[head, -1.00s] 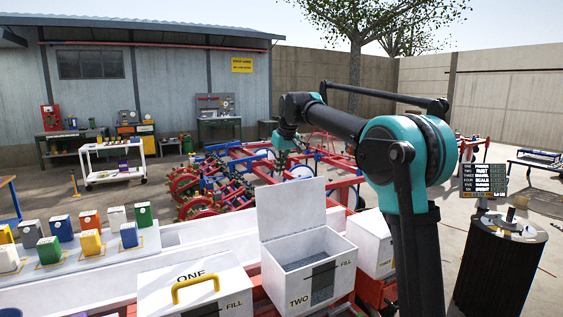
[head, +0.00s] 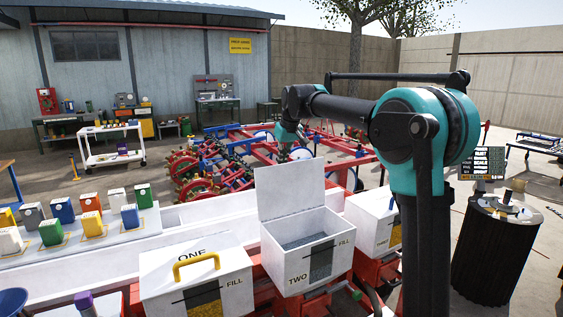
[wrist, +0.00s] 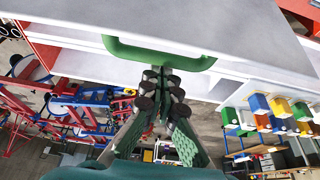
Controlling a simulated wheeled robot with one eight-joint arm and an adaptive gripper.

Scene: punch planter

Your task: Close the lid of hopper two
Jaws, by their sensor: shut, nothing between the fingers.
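Hopper two (head: 292,270) is a white box labelled TWO, with grey material inside. Its white lid (head: 290,188) stands open, upright at the back edge. In the wrist view a green handle (wrist: 130,50) sits on a pale panel (wrist: 230,30) that looks like the outer face of this lid. My gripper (wrist: 160,76) is shut and empty, its tips close to the middle of the handle's bar; I cannot tell if they touch. In the head view my wrist is behind the lid, and the lid hides the fingers or most of them.
Hopper one (head: 195,275), with a yellow handle, stands closed at left. Another white hopper (head: 372,222) stands close at right. Coloured containers (head: 90,222) line a shelf at left. Red and blue machinery (head: 200,175) lies behind the lid. A black ribbed bin (head: 490,258) stands at right.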

